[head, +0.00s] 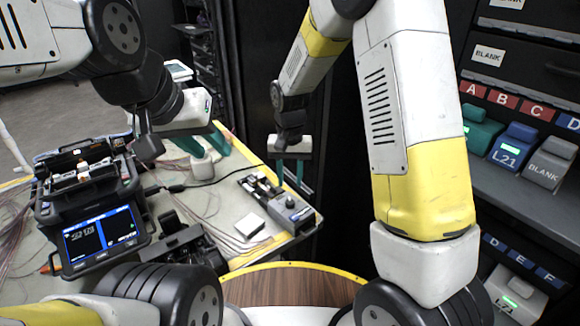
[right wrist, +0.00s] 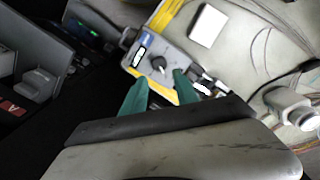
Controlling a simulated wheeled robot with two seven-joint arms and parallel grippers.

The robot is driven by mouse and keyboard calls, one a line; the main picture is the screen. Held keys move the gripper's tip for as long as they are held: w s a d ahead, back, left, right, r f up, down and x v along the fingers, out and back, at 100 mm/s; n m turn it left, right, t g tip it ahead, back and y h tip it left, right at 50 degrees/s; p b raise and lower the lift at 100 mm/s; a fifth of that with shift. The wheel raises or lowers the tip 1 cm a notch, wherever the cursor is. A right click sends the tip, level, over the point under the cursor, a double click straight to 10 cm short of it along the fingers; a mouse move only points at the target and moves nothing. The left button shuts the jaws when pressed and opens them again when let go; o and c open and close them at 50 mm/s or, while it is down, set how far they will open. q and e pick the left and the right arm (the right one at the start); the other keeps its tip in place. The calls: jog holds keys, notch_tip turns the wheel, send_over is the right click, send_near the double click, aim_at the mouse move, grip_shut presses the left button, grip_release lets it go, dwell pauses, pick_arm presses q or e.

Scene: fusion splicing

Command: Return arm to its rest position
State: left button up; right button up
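My right gripper (head: 290,172) hangs in the middle of the head view with its two teal fingers apart and pointing down. It is near the table's right edge, beside the grey device with a dark knob (head: 293,206). In the right wrist view my right gripper (right wrist: 160,88) shows its fingers spread, with nothing between them; the grey device (right wrist: 157,62) lies beyond the fingertips. My left gripper (head: 203,143) is over the back of the table, with teal fingers apart. A white cylindrical piece (head: 203,166) shows just below them; I cannot tell whether they touch.
The fusion splicer (head: 92,200), its screen lit, stands at the left of the table. A white block (head: 249,224) and thin cables lie near the grey device. At the right, a dark shelf holds labelled modules (head: 513,146). A round wooden top (head: 290,288) is in front.

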jog(key=s+d+r+t+y, duration=0.1)
jog(key=d+r, duration=0.1)
jog(key=r, duration=0.3)
jog(key=s+d+r, duration=0.2)
jog(key=d+r, duration=0.1)
jog(key=r, duration=0.2)
jog(key=s+d+r+t, duration=0.2)
jog(key=s+d+r, duration=0.2)
jog(key=s+r, duration=0.2)
jog(key=s+d+r+n+t+y, duration=0.1)
jog(key=s+d+r+t, duration=0.2)
jog(key=s, duration=0.7)
notch_tip(320, 180, up, 4)
jog(key=shift+s+d+f, duration=0.1)
jog(key=shift+s+d, duration=0.25)
jog(key=shift+d, duration=0.8)
